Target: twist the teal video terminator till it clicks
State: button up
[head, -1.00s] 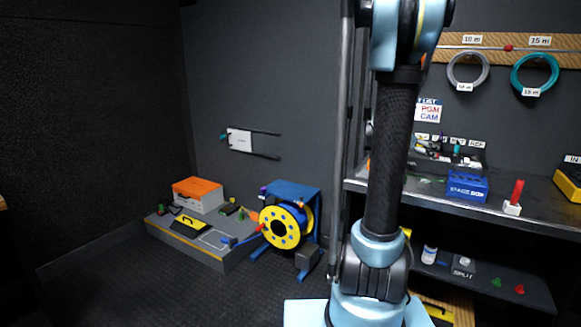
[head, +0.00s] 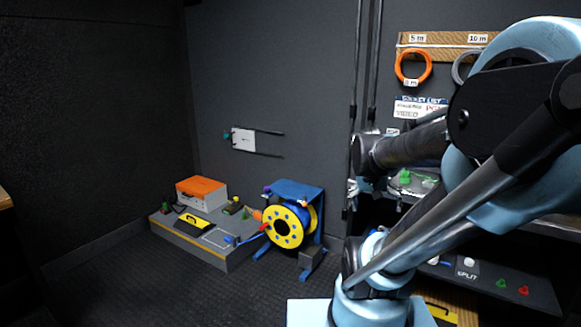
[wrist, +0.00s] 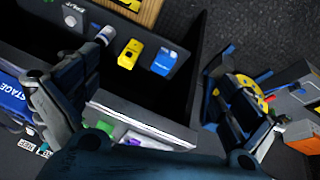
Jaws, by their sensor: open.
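A small teal piece (head: 227,135) sits at the left end of a white box (head: 243,139) on the back wall; I cannot tell whether it is the video terminator. Another small teal piece stood on the shelf panel in the earlier head view, a spot my arm now covers. In the wrist view my gripper (wrist: 152,65) is open and empty, its fingers wide apart. It points down past the shelf edge, with no teal piece between the fingers. In the head view it is hard to make out near the shelf's left end.
The shelf unit (head: 559,227) stands on the right. A yellow cable reel (head: 283,228) on a blue stand and a low grey platform (head: 200,250) with an orange-topped case (head: 202,190) stand left of it. The floor in front is clear.

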jog(key=s+a+f+n+y, duration=0.1)
jog(key=s+a+f, duration=0.1)
jog(key=s, duration=0.1)
jog(key=s+a+f+n+y, duration=0.1)
jog(key=s+a, duration=0.2)
jog(key=s+a+f+n+g+y, duration=0.1)
jog(key=s+a+f, duration=0.1)
jog(key=s, duration=0.1)
jog(key=shift+s+a+f+n, duration=0.15)
jog(key=shift+a+f+n, duration=0.15)
jog(key=shift+a+n, duration=0.1)
jog(key=shift+c, duration=0.8)
jog(key=shift+s+a+f+y, duration=0.1)
jog(key=shift+s+y, duration=0.1)
jog(key=shift+y, duration=0.1)
jog(key=c, duration=1.4)
jog(key=shift+c, duration=0.2)
